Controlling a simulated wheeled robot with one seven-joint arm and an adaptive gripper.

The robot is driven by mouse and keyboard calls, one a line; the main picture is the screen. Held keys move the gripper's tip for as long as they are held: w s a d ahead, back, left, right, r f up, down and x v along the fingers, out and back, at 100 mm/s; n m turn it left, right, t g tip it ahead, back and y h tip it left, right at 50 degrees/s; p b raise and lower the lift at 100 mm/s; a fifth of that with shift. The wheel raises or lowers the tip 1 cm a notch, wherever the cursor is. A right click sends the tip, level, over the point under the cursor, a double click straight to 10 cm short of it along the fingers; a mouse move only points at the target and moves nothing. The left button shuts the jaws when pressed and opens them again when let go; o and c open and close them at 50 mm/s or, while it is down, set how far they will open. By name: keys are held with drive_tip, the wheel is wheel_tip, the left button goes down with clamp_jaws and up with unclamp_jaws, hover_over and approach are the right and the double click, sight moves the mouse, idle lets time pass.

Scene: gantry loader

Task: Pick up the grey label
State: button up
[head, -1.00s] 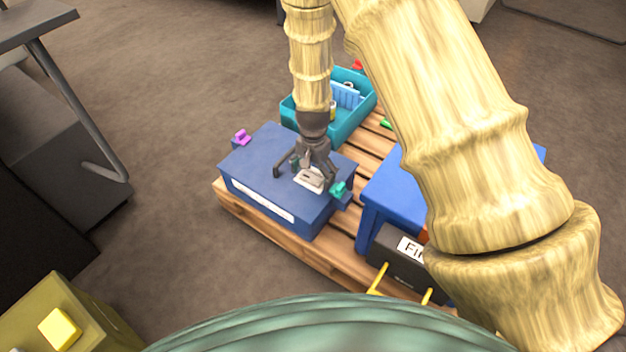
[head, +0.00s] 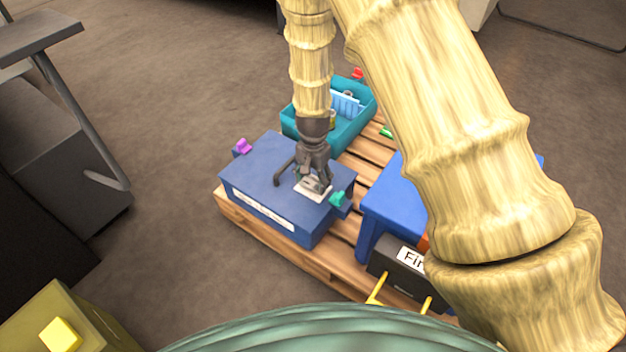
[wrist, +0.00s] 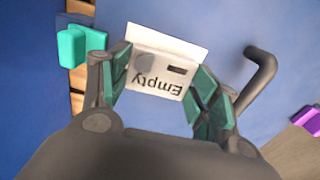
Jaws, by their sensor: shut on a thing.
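The grey label (wrist: 158,72) is a light grey-white piece with the word "Empty" on it, upside down in the wrist view. In the head view the label (head: 313,189) is at the top of a blue box (head: 262,165), near its right end. My gripper (wrist: 160,85) is shut on the label, with a green-padded finger at each side of it. In the head view my gripper (head: 314,180) points down at the box top. I cannot tell whether the label still touches the box.
A dark handle (wrist: 262,75) rises from the box top beside my gripper. A teal clip (head: 338,199) and a purple clip (head: 243,146) sit at the box edges. A teal crate (head: 352,127) stands behind, and a second blue box (head: 385,205) stands right, on the wooden pallet (head: 290,247).

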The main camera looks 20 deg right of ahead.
wheel_tip(320, 180, up, 3)
drive_tip(key=shift+f+p, duration=0.1)
drive_tip(key=shift+p, duration=0.65)
drive_tip(key=s+a+p, duration=0.2)
drive_tip(key=s, duration=0.5)
drive_tip(key=s+a+r+p, duration=0.1)
drive_tip(key=s+a+p, duration=0.2)
drive_tip(key=s, duration=0.5)
drive_tip(key=shift+a+r, duration=0.25)
drive_tip(key=shift+a, duration=0.05)
drive_tip(key=shift+r+p, duration=1.75)
drive_tip(key=shift+p, duration=0.55)
